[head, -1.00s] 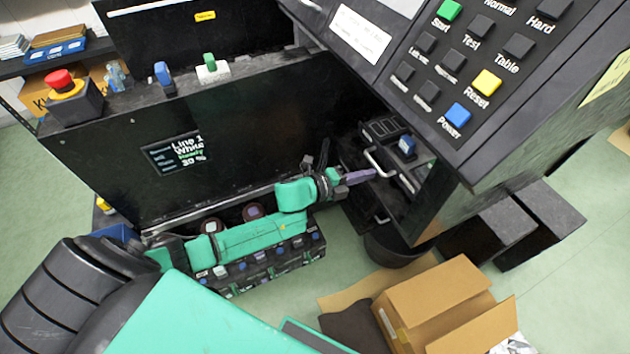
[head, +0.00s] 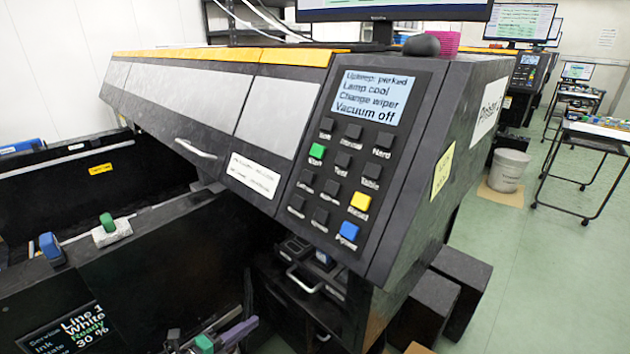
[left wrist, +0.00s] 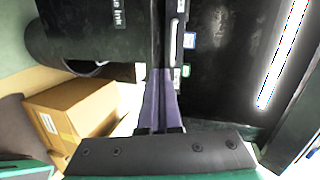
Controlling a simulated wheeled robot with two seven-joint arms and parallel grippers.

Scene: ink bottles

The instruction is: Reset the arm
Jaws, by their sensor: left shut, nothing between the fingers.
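My left gripper (head: 238,332) shows at the bottom edge of the head view, with purple fingers and a green part behind them. The fingers are shut with nothing between them. They point right, apart from and lower left of the silver handle (head: 304,281) on the black unit under the control panel. In the left wrist view the shut fingers (left wrist: 162,102) point up the picture, in front of dark machine surfaces. Most of my left arm is below the head view. My right gripper is in neither view.
The printer's control panel (head: 343,165) overhangs the handle. A black cabinet with a status screen (head: 78,330) stands at the left. A cardboard box (left wrist: 83,108) shows in the left wrist view. Open green floor (head: 545,290) lies at the right, with a grey bucket (head: 508,170) and a cart (head: 590,160).

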